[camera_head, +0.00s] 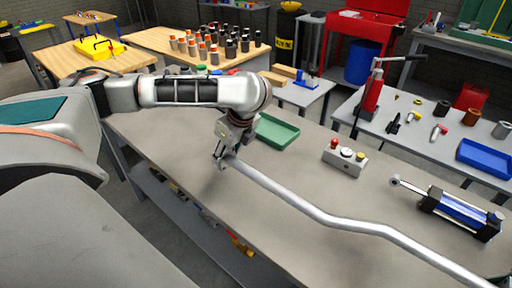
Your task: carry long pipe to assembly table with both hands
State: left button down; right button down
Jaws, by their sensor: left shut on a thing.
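The long pipe (300,204) is a silvery, bent tube. It runs from my left gripper, down and right across the picture, and leaves at the bottom right edge. My left gripper (226,160) is shut on the pipe's far left end. The pipe shows over a grey table (300,155); I cannot tell whether it touches the top. My right gripper is not in view, and the pipe's near end is cut off by the picture's edge.
On the grey table are a green tray (276,131), a button box (345,158) and a blue cylinder (460,212). A second table (385,150) at right holds small parts and a blue tray (486,158). Wooden tables (150,42) stand behind. The grey table's middle is mostly clear.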

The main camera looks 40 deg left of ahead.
pick_arm(q)
jog(key=shift+w+d+r, duration=0.15)
jog(key=shift+w+d, duration=0.1)
jog(key=shift+w, duration=0.15)
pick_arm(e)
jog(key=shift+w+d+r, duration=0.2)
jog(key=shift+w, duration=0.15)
pick_arm(q)
jog(key=shift+f, duration=0.25)
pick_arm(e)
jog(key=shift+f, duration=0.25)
